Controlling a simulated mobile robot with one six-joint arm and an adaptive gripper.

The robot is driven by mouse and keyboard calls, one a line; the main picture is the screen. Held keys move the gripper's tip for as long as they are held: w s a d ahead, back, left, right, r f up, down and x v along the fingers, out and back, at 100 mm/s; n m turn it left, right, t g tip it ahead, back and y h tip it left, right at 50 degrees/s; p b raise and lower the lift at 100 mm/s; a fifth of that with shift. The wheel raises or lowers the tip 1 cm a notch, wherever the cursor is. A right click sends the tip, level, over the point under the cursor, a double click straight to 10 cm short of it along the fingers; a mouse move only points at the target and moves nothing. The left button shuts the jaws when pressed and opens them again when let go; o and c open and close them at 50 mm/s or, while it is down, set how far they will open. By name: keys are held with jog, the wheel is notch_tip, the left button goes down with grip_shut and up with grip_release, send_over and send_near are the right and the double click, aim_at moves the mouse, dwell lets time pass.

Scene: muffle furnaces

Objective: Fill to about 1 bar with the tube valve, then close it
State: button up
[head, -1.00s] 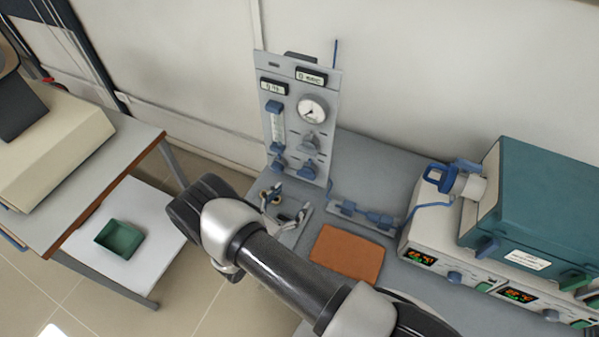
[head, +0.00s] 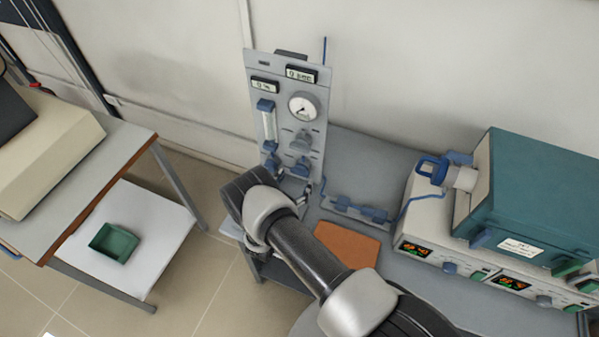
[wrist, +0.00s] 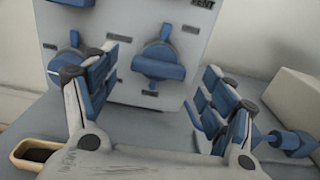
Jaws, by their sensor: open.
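The grey gas panel (head: 286,88) stands upright at the back of the bench, with a round pressure gauge (head: 303,107) whose reading is too small to make out. Two blue valve handles sit low on the panel: a right one (head: 301,166) and a left one (head: 271,164). I cannot tell from any label which is the tube valve. In the wrist view my gripper (wrist: 161,66) is open and empty, its blue-padded fingers either side of the right blue handle (wrist: 158,66), apart from it. The left handle (wrist: 72,58) is partly behind the left finger.
A blue tube runs from bench fittings (head: 360,210) to the teal furnace (head: 535,190) on the right. An orange mat (head: 346,245) lies in front of them. A small green tray (head: 114,243) sits on the white shelf at the left. The floor between tables is clear.

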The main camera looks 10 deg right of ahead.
aim_at(299, 174)
jog(key=shift+x, duration=2.3)
jog(key=c, duration=1.1)
